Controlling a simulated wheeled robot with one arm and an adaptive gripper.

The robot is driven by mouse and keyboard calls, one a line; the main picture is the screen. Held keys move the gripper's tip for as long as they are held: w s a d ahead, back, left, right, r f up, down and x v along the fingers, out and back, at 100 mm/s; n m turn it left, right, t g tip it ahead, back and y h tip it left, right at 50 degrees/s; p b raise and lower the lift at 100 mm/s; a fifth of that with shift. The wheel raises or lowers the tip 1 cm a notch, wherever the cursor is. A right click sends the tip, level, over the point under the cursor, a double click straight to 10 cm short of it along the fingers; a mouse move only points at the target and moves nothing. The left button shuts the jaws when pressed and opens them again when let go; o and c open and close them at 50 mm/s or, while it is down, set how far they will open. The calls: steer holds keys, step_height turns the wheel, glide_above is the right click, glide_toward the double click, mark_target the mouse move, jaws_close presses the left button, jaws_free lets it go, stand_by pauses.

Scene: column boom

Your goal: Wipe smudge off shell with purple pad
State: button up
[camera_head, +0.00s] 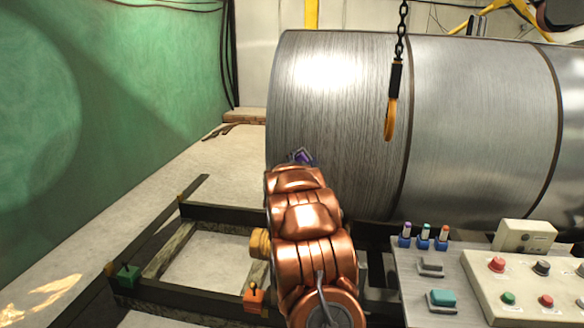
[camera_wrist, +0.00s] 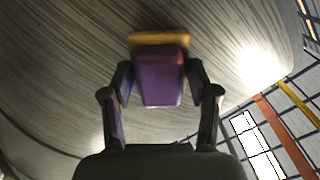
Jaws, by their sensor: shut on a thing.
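The shell (camera_head: 340,120) is a large brushed-metal cylinder lying on its side across the head view; its curved surface (camera_wrist: 60,70) fills much of the wrist view. My gripper (camera_wrist: 160,85) is shut on the purple pad (camera_wrist: 160,78), with one finger on each side of it. The pad has a yellow-orange layer on its far edge, close to the shell; I cannot tell whether it touches. In the head view the purple pad (camera_head: 302,157) shows just beyond my copper-coloured arm, in front of the shell's left part. I cannot make out a smudge in either view.
A chain with a yellow hook (camera_head: 391,115) hangs in front of the shell. A control panel (camera_head: 525,285) and a grey table with markers (camera_head: 424,236) and a teal-topped block (camera_head: 442,300) stand at right. A dark frame (camera_head: 190,290) lies low at left.

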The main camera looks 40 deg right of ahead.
mark_target(310, 161)
steer(key=shift+s+d+f+b, duration=0.1)
steer(key=shift+s+d+b, duration=0.9)
steer(key=shift+b, duration=0.65)
steer(key=shift+s+d+b, duration=0.2)
steer(key=shift+s+b, duration=0.15)
steer(key=shift+s, duration=0.15)
steer(key=shift+s+d+b, duration=0.5)
steer(key=shift+s+b, duration=0.25)
steer(key=shift+b, duration=0.3)
steer(key=shift+s+d+b, duration=0.45)
steer(key=shift+s+b, duration=0.3)
steer(key=shift+b, duration=0.1)
steer(key=shift+d, duration=0.1)
steer(key=shift+r, duration=0.25)
steer(key=shift+w, duration=0.1)
